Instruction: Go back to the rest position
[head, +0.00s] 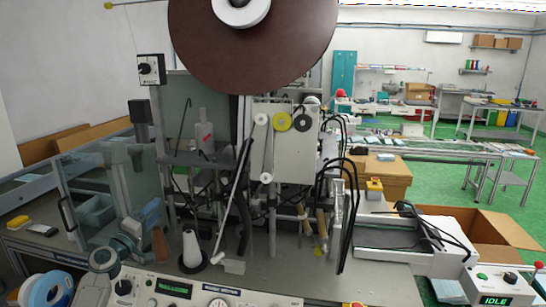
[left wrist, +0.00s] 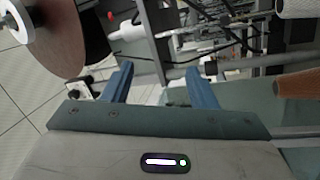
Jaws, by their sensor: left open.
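My left gripper (head: 141,221) is low at the left of the machine in the head view, in front of the clear-panelled enclosure. In the left wrist view, its two blue fingers (left wrist: 160,80) stand wide apart with nothing between them. A brown cone (head: 160,245) and a white thread cone (head: 191,248) stand just right of the gripper on the machine's bench. My right gripper is in neither view.
The machine's big brown reel (head: 250,50) hangs above. A control panel (head: 180,290) runs along the front edge. A blue-and-white tape roll (head: 47,290) lies at the front left. A small conveyor (head: 390,235) and an open carton (head: 490,228) are at right.

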